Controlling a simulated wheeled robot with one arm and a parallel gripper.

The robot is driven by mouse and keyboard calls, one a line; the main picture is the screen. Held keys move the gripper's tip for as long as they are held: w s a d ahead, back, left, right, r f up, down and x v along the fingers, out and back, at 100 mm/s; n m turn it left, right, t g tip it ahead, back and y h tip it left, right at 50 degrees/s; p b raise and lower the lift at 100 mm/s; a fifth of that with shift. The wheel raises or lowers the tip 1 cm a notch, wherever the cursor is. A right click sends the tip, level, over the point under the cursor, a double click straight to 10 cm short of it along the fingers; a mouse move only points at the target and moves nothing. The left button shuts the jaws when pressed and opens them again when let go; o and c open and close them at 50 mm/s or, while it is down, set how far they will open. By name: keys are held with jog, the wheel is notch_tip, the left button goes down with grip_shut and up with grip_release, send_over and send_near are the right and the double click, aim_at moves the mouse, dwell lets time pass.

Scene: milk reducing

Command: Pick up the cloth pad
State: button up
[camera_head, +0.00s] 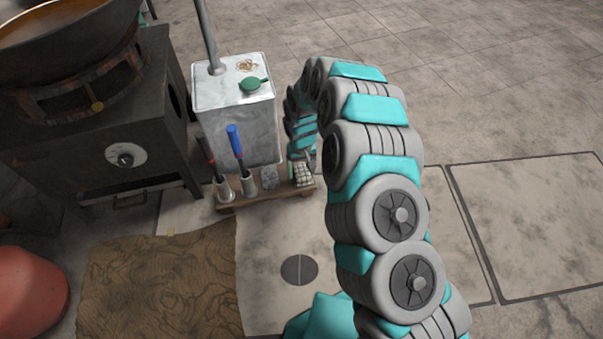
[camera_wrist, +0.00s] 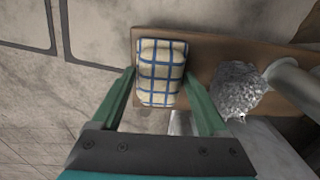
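The cloth pad (camera_wrist: 162,66) is a small cream block with a blue check pattern. It lies on the end of a wooden board (camera_wrist: 214,50) in the wrist view. It also shows small in the head view (camera_head: 303,178), on the right end of the low wooden stand, partly covered by my arm. My gripper (camera_wrist: 160,76) is open above the pad, with one green finger to each side of it. Small gaps seem to show beside the pad; contact cannot be made out. In the head view the fingers are mostly hidden by my arm.
A grey crumpled scrubber (camera_wrist: 240,90) lies beside the pad on the board. A metal canister (camera_head: 235,130) stands close behind the stand. Blue-handled (camera_head: 235,141) and dark-handled (camera_head: 206,149) tools stand in holders. A stove (camera_head: 70,145) is at left; tiled floor is clear at right.

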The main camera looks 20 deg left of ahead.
aim_at(301, 171)
jog(key=c, duration=1)
jog(key=shift+r, duration=0.1)
jog(key=shift+r, duration=0.45)
jog(key=r, duration=0.2)
jog(key=shift+s+r+p, duration=0.25)
jog(key=shift+r+p, duration=0.15)
jog(key=s+d, duration=0.2)
jog(key=s, duration=0.5)
jog(key=s+d+r+p, duration=0.1)
jog(key=s, duration=0.7)
jog(key=shift+d, duration=0.35)
